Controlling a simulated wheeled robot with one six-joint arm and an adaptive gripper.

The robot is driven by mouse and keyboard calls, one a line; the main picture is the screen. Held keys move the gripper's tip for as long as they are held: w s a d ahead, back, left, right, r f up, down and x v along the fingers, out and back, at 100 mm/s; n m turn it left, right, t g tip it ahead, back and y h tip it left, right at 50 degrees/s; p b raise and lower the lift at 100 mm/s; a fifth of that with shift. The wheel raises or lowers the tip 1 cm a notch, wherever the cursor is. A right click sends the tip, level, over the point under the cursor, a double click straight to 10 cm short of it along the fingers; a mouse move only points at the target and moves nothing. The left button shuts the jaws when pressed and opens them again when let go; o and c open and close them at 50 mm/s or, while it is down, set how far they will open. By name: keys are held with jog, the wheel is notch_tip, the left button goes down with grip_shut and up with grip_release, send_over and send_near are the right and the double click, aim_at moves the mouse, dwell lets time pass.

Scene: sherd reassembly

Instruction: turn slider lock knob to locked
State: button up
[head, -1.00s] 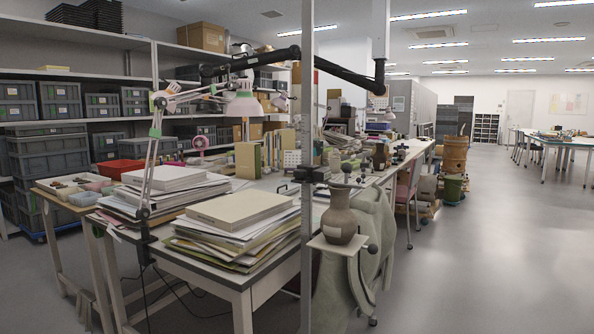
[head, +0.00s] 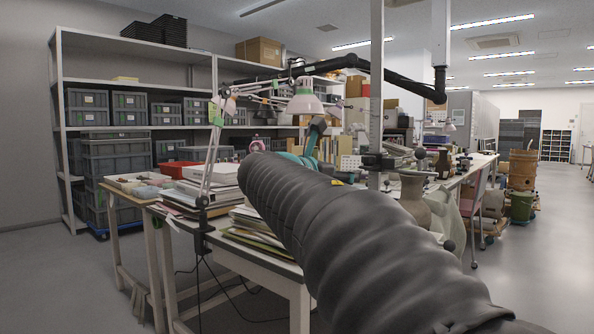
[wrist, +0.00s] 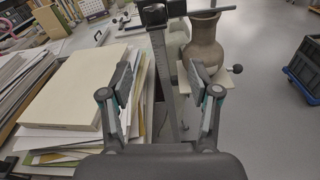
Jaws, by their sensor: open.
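A black slider block (head: 380,161) sits on an upright metal post (head: 376,85); the block also shows at the top of the wrist view (wrist: 154,14). A dark round knob (head: 420,153) shows beside the block, and another knob (wrist: 237,68) sticks out right of the vase's platform. I cannot tell which is the slider lock knob or how it is turned. My gripper (wrist: 160,82) is open and empty; the post shows between its fingers, at a depth I cannot judge. In the head view my arm hides much of the gripper.
A brown vase (wrist: 204,42) stands on a small white platform (wrist: 222,80), close beside the right finger. Piled papers with a pale box (wrist: 77,95) lie left of the left finger. A black jointed arm (head: 350,62) spans above the desk.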

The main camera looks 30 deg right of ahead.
aim_at(365, 158)
jog(key=shift+n+h, duration=0.5)
jog(key=shift+n, duration=0.2)
jog(key=x, duration=0.5)
jog(key=r+x, duration=0.1)
jog(key=x, duration=0.4)
jog(key=r+x, duration=0.1)
jog(key=x, duration=0.3)
jog(key=shift+w+d, duration=0.25)
jog(key=shift+w, duration=0.25)
grip_shut()
